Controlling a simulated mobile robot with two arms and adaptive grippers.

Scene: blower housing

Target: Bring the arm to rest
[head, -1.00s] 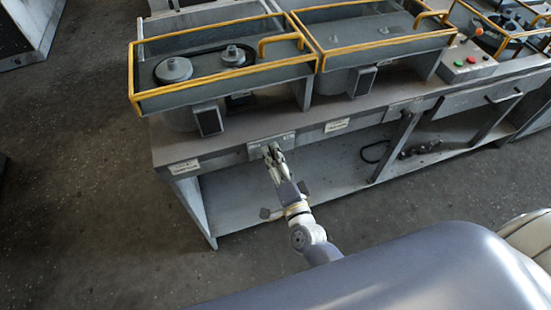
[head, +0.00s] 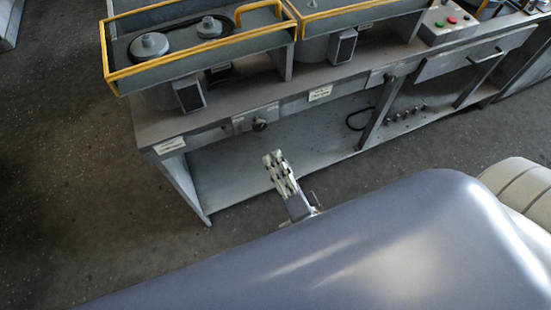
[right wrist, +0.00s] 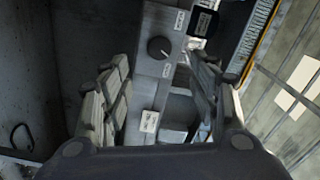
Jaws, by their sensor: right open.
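My right gripper (head: 278,168) is in the middle of the head view, in front of the workbench and apart from it. In the right wrist view its two fingers (right wrist: 158,95) stand wide apart with nothing between them. Beyond them is a dark round knob (right wrist: 158,47) on a grey panel. The same knob (head: 259,125) shows on the front edge of the workbench (head: 215,117) in the head view, clear of the gripper. My left gripper is not in view.
Yellow-railed trays (head: 105,52) with pulleys (head: 149,46) stand on the bench top. A control box (head: 446,22) with coloured buttons is at the upper right. A lower shelf (head: 225,180) runs under the bench. The floor (head: 70,170) at the left is clear.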

